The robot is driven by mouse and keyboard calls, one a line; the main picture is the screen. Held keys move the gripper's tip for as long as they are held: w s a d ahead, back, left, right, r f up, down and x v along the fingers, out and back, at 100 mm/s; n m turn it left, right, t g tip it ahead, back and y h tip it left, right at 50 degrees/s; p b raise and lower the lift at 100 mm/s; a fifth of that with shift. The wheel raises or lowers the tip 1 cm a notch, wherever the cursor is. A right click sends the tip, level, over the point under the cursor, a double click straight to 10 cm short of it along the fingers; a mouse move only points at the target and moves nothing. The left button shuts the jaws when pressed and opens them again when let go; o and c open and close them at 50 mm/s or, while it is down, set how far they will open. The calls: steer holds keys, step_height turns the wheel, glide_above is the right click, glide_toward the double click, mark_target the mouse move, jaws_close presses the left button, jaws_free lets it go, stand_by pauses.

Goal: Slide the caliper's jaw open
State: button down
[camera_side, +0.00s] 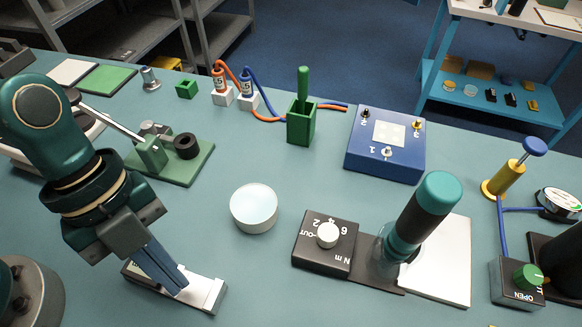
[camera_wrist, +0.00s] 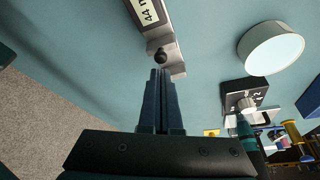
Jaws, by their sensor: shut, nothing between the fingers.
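The caliper (camera_side: 203,290) lies flat near the front edge of the bench, a pale grey bar with a dark display end. In the wrist view the caliper (camera_wrist: 170,43) shows part of a display reading "44" and a dark round knob (camera_wrist: 160,55) on its sliding part. My gripper (camera_side: 178,289) is shut and points down at the caliper, hiding its middle in the side view. In the wrist view the closed fingertips (camera_wrist: 160,72) are right beside the knob; I cannot tell whether they touch it. How far the jaw stands open is unclear.
A white round disc (camera_side: 255,208) stands right of the caliper. Beyond it are a black dial box (camera_side: 325,245) and a teal-topped handle (camera_side: 423,210). A green fixture (camera_side: 185,165) and a blue box (camera_side: 385,145) stand farther back. The bench between caliper and disc is clear.

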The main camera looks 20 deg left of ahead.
stand_by(0.3)
steer(key=shift+s+d+r, duration=0.25)
steer(key=shift+d+r, duration=0.05)
steer(key=shift+d, duration=0.25)
steer(key=shift+s+d+r, duration=0.3)
steer(key=shift+d, duration=0.3)
steer(key=shift+s+d+r, duration=0.25)
steer(key=shift+d+r, duration=0.05)
steer(key=shift+d, duration=0.25)
steer(key=w+a+r+n+t, duration=0.4)
steer(key=w+a+r+n, duration=0.1)
steer(key=a+r, duration=0.6)
steer(key=a+f+n+t+y, duration=0.1)
steer(key=a+n+t+y, duration=0.2)
steer(key=a+n, duration=0.7)
steer(key=n, duration=0.8)
steer(key=shift+w+f+y, duration=0.2)
steer(key=shift+f+y, duration=0.1)
steer(key=shift+f, duration=0.1)
steer(key=c, duration=1.5)
jaws_free()
steer(key=shift+c, duration=0.2)
